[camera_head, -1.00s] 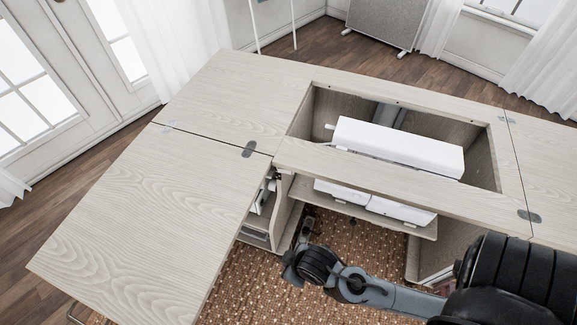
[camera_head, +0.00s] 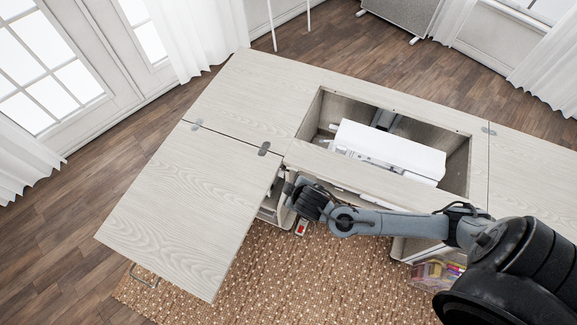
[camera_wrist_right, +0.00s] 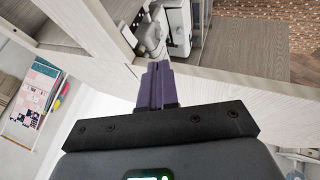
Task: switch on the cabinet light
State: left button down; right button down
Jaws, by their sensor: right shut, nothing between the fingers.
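The pale wooden sewing cabinet (camera_head: 190,185) fills the middle of the head view, and its wood also shows in the right wrist view (camera_wrist_right: 235,92). In the wrist view my right gripper (camera_wrist_right: 158,68) has its two purple fingers shut together and empty. The fingertips are at or close to a pale wooden panel edge; I cannot tell if they touch. In the head view my right arm reaches to the cabinet's inner corner, and its wrist hides the fingers. My left gripper is not in view.
A white sewing machine (camera_head: 390,150) sits in the cabinet's open well. A clear bin of colourful items (camera_head: 437,271) is low at the right. Patterned brown carpet (camera_head: 300,285) lies in front.

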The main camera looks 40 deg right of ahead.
aim_at(292, 168)
jog(key=shift+w+r, duration=0.1)
jog(key=shift+r, duration=0.1)
dwell(0.3)
jog(key=w+d+f+b, duration=0.3)
jog(key=w+d+f, duration=0.2)
jog(key=w+f, duration=0.2)
jog(key=shift+w+d+f, duration=0.2)
jog(key=shift+w+f, duration=0.2)
jog(key=shift+f, duration=0.1)
dwell(0.3)
